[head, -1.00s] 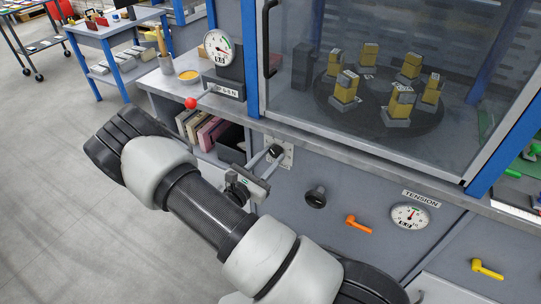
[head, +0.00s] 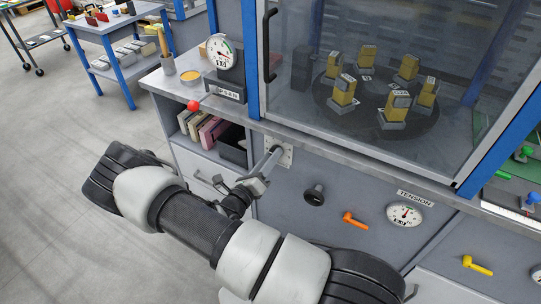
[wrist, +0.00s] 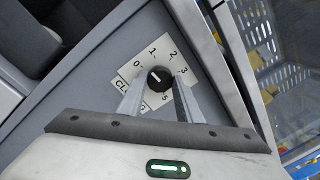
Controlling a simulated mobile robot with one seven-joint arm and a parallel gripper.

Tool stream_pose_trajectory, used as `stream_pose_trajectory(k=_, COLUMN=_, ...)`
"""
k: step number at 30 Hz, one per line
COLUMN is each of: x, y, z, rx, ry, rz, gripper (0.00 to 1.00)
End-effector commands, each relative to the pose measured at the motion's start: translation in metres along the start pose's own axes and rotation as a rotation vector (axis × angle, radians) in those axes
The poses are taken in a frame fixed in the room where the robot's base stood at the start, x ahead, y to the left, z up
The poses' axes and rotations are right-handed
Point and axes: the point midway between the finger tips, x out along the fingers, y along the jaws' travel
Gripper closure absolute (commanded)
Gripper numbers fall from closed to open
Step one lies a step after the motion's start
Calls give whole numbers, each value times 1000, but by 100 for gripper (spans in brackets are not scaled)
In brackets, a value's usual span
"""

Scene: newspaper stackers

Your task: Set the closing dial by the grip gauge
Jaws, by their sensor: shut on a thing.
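The closing dial (wrist: 160,77) is a black round knob on a white numbered plate (wrist: 190,72) with a partly hidden label. In the wrist view my gripper (wrist: 159,86) has one finger on each side of the knob and is shut on it. A short pale mark shows on the knob; which number it points to is unclear. In the head view my gripper (head: 275,154) reaches the same plate (head: 287,154) on the cabinet front and hides the knob. A round white gauge (head: 221,53) with a small readout stands on a labelled block on the counter; its reading is too small.
Beside the plate are a black knob (head: 314,194), an orange lever (head: 355,222) and a TENSION gauge (head: 404,214). A red ball (head: 193,106) sticks out at the counter edge. Above, a glazed enclosure holds yellow blocks on a dark turntable (head: 365,116). Open floor lies left.

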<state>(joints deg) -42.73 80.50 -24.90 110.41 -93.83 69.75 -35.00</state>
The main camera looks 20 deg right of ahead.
Motion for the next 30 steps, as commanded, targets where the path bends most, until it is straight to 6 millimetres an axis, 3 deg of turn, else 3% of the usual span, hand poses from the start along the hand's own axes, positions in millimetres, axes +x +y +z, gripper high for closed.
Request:
stream_pose_trajectory(k=12, x=-1, y=0, z=-1, rx=-255, ry=-16, rz=9, gripper=91)
stream_pose_trajectory(k=30, x=-1, y=0, z=-2, rx=-319, ry=-19, rz=11, gripper=91)
